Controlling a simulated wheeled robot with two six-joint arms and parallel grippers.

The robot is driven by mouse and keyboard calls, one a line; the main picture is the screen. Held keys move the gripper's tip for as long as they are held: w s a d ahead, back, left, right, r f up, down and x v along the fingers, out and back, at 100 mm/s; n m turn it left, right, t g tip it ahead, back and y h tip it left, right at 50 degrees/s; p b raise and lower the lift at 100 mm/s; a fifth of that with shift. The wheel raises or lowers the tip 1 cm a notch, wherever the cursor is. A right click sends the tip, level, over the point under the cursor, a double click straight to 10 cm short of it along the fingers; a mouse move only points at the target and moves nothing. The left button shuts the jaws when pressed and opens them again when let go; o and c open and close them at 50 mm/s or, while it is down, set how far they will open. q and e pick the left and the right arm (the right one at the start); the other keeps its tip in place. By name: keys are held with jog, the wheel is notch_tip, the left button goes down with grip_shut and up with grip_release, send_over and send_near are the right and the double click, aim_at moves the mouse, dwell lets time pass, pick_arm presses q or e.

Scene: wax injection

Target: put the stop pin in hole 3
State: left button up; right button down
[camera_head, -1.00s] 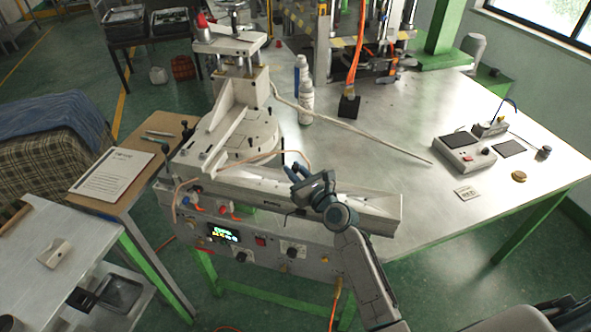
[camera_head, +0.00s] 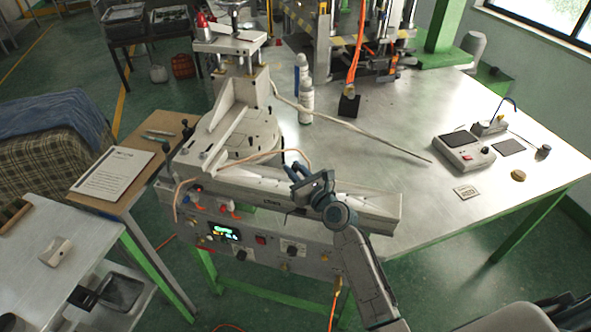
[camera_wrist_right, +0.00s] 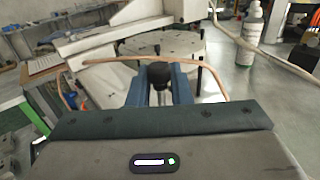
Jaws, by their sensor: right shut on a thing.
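My right gripper (camera_head: 295,172) is over the front rail of the white machine (camera_head: 365,203). In the right wrist view its two blue fingers (camera_wrist_right: 160,90) are shut on the stop pin (camera_wrist_right: 159,73), which has a black knob and a metal shaft. The pin's lower end is hidden by the gripper. The machine's round plate (camera_head: 262,137) lies just beyond the gripper and also shows in the wrist view (camera_wrist_right: 170,43), with small dark holes and dark pegs. I cannot tell which hole is hole 3. My left gripper is not in view.
An orange-tan hose (camera_head: 262,155) curves close by the gripper. A white bottle (camera_head: 306,103) and a pale rod (camera_head: 365,133) are on the metal table (camera_head: 400,110) behind. A control panel (camera_head: 225,232) is on the machine's front.

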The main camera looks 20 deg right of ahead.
jog(key=shift+f+b, duration=0.55)
jog(key=shift+f, duration=0.15)
jog(key=c, duration=1.3)
grip_release()
jog(key=shift+o, duration=0.3)
jog(key=shift+s+f, duration=0.1)
jog(key=shift+s, duration=0.05)
jog(key=shift+s+d+f, duration=0.1)
jog(key=shift+s, duration=0.2)
jog(key=b+v, duration=0.1)
jog(key=v, duration=0.9)
jog(key=shift+r, duration=0.35)
